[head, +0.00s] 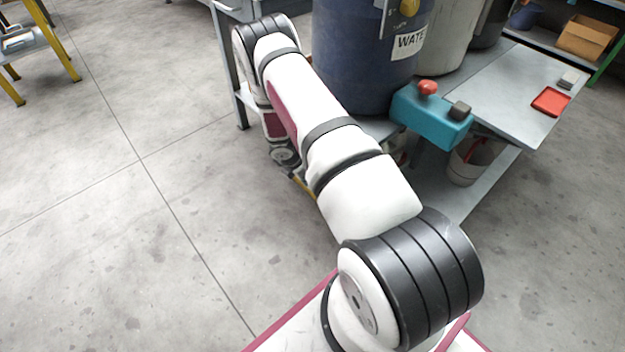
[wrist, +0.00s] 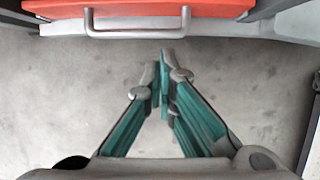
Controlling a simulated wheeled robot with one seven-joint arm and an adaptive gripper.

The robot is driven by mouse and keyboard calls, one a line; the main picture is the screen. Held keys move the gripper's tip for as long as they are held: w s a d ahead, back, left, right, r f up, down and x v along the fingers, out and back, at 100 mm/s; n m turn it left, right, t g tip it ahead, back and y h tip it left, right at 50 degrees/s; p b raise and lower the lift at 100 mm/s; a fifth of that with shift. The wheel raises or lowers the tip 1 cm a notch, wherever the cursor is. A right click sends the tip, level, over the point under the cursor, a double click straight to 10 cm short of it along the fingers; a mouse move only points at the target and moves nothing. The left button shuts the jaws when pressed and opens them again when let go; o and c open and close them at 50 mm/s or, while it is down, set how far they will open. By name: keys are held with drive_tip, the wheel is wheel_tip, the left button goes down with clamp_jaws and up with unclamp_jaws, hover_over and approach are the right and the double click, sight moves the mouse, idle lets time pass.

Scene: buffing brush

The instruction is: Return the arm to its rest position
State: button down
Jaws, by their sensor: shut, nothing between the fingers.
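My arm reaches from the bottom right of the head view toward the upper left, beside the workbench. Its far end bends down, and the fingertips are hidden there. In the wrist view my gripper (wrist: 161,82) has its two teal-sided fingers brought together at the tips, with nothing between them. Bare floor shows behind the fingers. An orange-red drawer front (wrist: 140,10) with a grey bar handle (wrist: 138,33) lies past the fingertips at the top of the wrist view, apart from them. No brush can be made out.
A grey workbench (head: 510,90) carries a dark blue barrel (head: 350,60) labelled WATE, a teal box with a red button (head: 432,115) and a red tray (head: 550,101). A bucket (head: 470,162) stands below. A yellow-legged stand (head: 60,50) is far left. The floor at left is clear.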

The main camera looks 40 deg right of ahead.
drive_tip(key=shift+p+v, duration=0.5)
drive_tip(key=shift+v, duration=1.25)
